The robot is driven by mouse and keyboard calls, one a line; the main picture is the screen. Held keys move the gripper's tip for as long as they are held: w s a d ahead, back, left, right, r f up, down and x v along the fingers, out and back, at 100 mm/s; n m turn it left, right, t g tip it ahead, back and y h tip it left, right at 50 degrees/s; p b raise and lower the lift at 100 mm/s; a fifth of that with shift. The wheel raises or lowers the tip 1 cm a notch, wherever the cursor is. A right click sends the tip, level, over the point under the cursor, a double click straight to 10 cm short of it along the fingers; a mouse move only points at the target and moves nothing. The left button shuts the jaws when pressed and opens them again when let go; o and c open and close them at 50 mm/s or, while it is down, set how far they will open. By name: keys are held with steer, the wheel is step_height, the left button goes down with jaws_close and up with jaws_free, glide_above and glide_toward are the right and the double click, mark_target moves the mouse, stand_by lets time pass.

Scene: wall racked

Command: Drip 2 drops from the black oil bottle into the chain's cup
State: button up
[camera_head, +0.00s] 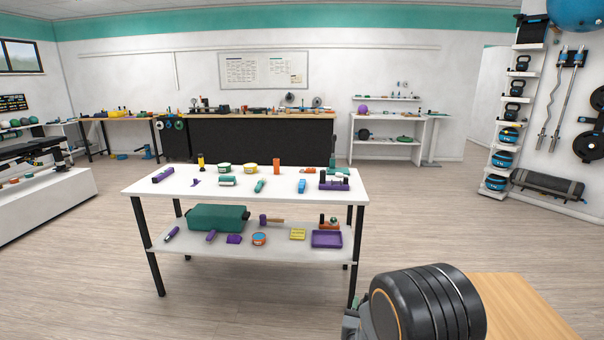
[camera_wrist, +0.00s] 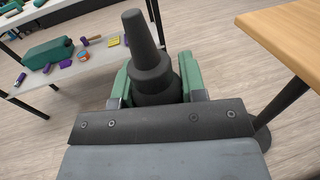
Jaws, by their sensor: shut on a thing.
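The black oil bottle (camera_wrist: 150,55) has a tapered nozzle and stands between the green fingers of my gripper (camera_wrist: 158,82) in the wrist view. My gripper is shut on it, with a finger against each side. The nozzle points toward the top of the wrist view. The bottle's lower part is hidden behind the gripper's dark front plate. In the head view my arm at the bottom right hides most of the gripper. I cannot make out the chain or its cup in either view, and no drop shows.
A wooden table (camera_head: 518,306) is at the lower right; its edge (camera_wrist: 290,38) is right of the bottle in the wrist view. A white two-level table (camera_head: 275,200) with several small items and a green box (camera_head: 217,218) stands ahead. Open floor (camera_head: 440,210) lies beyond.

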step_height(320, 180, up, 7)
steer(key=p, duration=0.4)
steer(key=shift+r, duration=0.15)
steer(key=s+d+f+m+g+h+b, duration=0.1)
steer(key=s+d+m+g+h+b, duration=0.2)
steer(key=d+b, duration=0.45)
steer(key=d+f+m+g+h+b, duration=0.1)
steer(key=d+m+h+b, duration=0.3)
steer(key=d, duration=0.7)
steer(key=s+d+r+m+g+h+b, duration=0.1)
steer(key=s+d+m+g+h+b, duration=0.4)
steer(key=s+d+g+b, duration=0.4)
steer(key=shift+s+d+r+b, duration=0.2)
steer(key=shift+s+d+b, duration=0.4)
steer(key=shift+s+d, duration=2.45)
steer(key=shift+w+d, duration=0.95)
steer(key=shift+w, duration=0.1)
